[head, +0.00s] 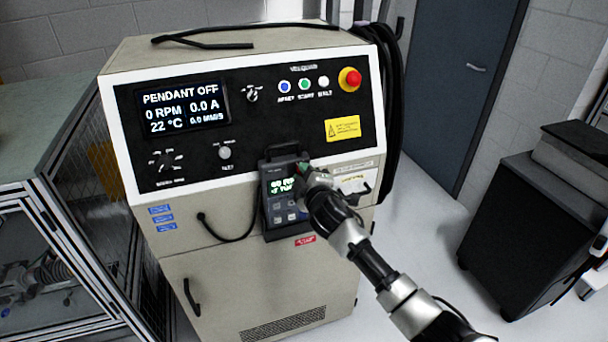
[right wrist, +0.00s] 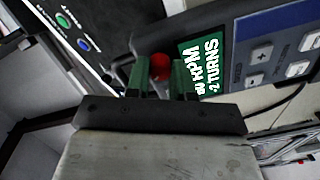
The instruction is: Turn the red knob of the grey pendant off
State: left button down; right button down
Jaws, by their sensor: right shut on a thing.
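In the right wrist view the pendant (right wrist: 226,62) lies sideways. The red knob (right wrist: 161,66) shows there between the two green fingers of my right gripper (right wrist: 165,78), which is shut on it. In the head view my right gripper (head: 304,174) is at the pendant's upper right and hides the knob. The cabinet display (head: 183,108) reads PENDANT OFF, 0 RPM, 0.0 A. My left gripper is out of view.
The cabinet panel above has a red emergency button (head: 350,79), several small buttons and a selector dial (head: 166,160). A black cable (head: 232,238) loops left of the pendant. A fenced cell (head: 95,225) is at left. A dark cart (head: 520,230) is at right, with clear floor between.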

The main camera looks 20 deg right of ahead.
jog(key=c, duration=1)
grip_release()
jog(key=shift+o, duration=0.2)
jog(key=shift+s, duration=0.1)
jog(key=s+b, duration=0.2)
jog(key=s, duration=0.8)
jog(key=shift+s+d+r, duration=0.15)
jog(key=shift+s+d, duration=0.15)
